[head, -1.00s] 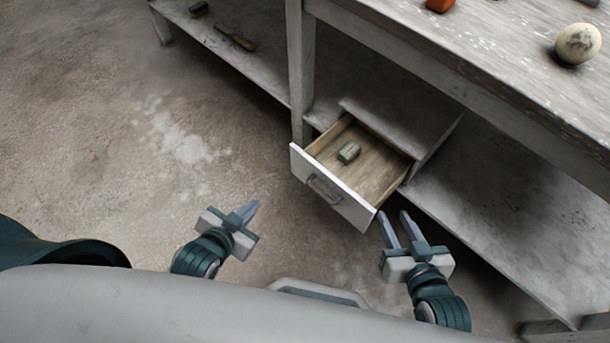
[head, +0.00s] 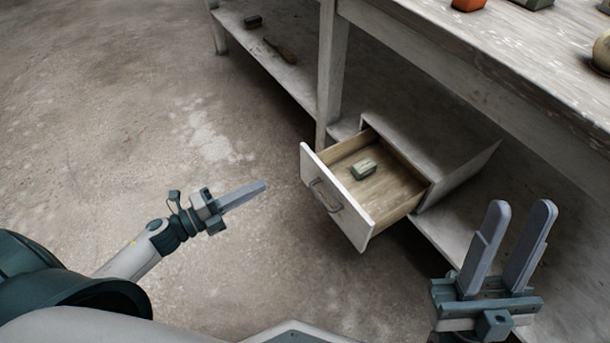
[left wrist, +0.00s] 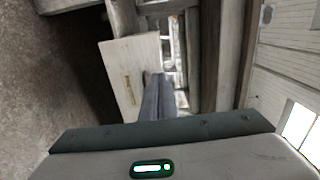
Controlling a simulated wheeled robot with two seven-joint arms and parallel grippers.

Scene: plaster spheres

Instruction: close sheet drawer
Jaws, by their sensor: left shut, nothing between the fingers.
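The sheet drawer (head: 396,196) stands pulled out of a low grey cabinet (head: 440,128) under the workbench. Its white front (head: 334,195) carries a metal handle (head: 325,196). A small green block (head: 363,169) lies inside the drawer. My left gripper (head: 262,187) is shut and empty, to the left of the drawer front and apart from it, pointing toward it. In the left wrist view its shut fingers (left wrist: 158,98) overlap the edge of the white drawer front (left wrist: 130,75). My right gripper (head: 520,208) is open and empty, to the right of the drawer.
The workbench top (head: 480,50) overhangs the cabinet, with an orange object (head: 468,4) and a pale sphere (head: 602,52) on it. A bench leg (head: 331,80) stands behind the drawer. A low shelf (head: 270,60) holds dark small objects. The floor at left is clear.

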